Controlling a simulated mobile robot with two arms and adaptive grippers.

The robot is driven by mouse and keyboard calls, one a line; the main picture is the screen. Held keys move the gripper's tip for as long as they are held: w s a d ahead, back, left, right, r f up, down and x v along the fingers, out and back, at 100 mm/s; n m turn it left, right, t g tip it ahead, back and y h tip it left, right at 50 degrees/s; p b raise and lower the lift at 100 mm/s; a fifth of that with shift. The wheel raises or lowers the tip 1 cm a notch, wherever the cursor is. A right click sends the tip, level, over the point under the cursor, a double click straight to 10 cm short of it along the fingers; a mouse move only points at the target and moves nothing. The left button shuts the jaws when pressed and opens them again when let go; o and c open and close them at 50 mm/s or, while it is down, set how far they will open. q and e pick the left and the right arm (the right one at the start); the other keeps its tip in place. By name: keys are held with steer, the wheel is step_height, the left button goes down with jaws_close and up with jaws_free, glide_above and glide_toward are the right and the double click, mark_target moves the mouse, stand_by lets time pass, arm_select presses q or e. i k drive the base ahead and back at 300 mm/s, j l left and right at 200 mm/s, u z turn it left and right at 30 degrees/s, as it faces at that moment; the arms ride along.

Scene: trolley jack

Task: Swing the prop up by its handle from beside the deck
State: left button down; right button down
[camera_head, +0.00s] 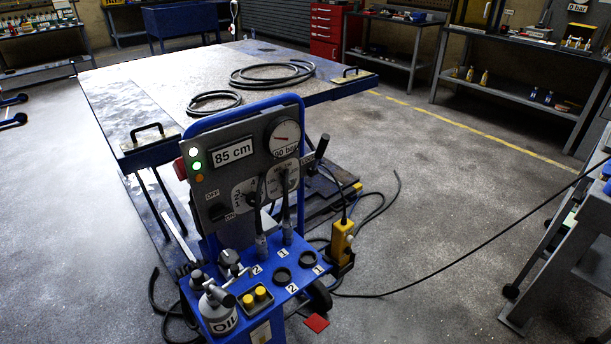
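A lift table's deck (140,92) is raised, its top speckled grey with blue edges. Black handles stand at its near left corner (147,128) and its right corner (350,71). Dark slanted bars (172,200) show below the near left corner. A lever with a black grip (321,149) rises beside the deck's near side, behind the control cart. I cannot tell which of these is the prop; the cart hides part of the space under the deck. Neither of my grippers is in view.
The blue control cart (262,272) stands in front; its panel (235,175) reads 85 cm. A yellow pendant (342,240) hangs at its right. Black hoses lie on the deck (272,74). A cable (455,262) crosses the right floor. A grey bench (575,235) stands at right. The left floor is mostly clear.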

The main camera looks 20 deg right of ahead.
mark_target(328, 204)
steer(key=z, duration=1.6)
steer(key=i+l+z, duration=0.2)
steer(key=i, duration=0.6)
steer(key=i+l+z, duration=0.15)
steer(key=i, duration=0.6)
steer(key=i+j+u, duration=0.25)
steer(key=i+u, duration=0.2)
steer(key=i, duration=0.65)
steer(key=i+l+u, duration=0.15)
steer(key=i+u, duration=0.35)
steer(key=i, duration=0.55)
steer(key=i+l+z, duration=0.2)
steer(key=i, duration=2.05)
steer(key=i+u, duration=0.1)
steer(key=u, duration=0.35)
steer(key=i+u, duration=0.15)
steer(key=u, duration=0.35)
steer(key=i+l+u, duration=0.1)
steer(key=u, duration=0.35)
steer(key=i+l+u, duration=0.1)
steer(key=u, duration=0.35)
